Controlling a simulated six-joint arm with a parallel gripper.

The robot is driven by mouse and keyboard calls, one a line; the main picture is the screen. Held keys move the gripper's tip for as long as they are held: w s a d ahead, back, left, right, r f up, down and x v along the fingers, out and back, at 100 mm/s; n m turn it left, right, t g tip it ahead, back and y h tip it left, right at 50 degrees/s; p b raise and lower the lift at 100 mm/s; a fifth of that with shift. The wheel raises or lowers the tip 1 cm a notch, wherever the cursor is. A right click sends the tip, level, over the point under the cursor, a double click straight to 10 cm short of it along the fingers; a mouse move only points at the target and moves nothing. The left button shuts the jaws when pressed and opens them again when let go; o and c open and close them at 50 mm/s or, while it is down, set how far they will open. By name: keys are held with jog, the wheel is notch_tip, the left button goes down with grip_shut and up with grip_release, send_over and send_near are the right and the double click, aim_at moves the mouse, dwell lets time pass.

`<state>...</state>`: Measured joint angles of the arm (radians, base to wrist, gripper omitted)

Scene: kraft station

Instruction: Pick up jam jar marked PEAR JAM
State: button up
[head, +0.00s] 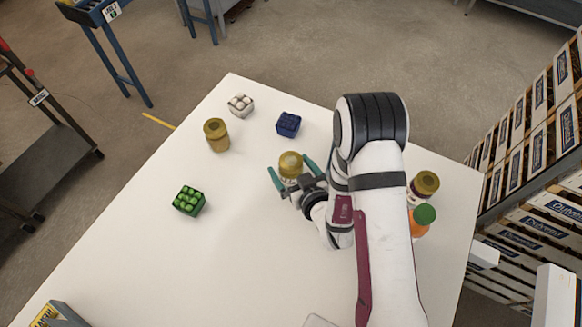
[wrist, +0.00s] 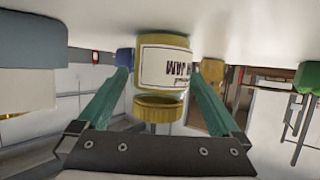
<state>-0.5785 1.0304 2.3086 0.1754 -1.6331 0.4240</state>
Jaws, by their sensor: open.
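A jam jar (head: 290,161) with a gold lid stands upright on the white table, between the spread teal fingers of my gripper (head: 291,173). In the wrist view, which is upside down, the same jar (wrist: 165,48) has a pale label with "JAM" on it; I cannot read the full wording. My gripper (wrist: 160,75) is open there, one finger on each side of the jar, and I see no clear contact.
A green carton (head: 188,200) lies to the left. An orange bottle (head: 419,222) with a green cap stands right of my arm. The table (head: 235,250) is clear at front left.

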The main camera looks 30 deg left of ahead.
jog(key=x, duration=0.3)
jog(key=shift+w, duration=0.1)
grip_shut()
dwell(0.4)
jog(key=shift+r, duration=0.1)
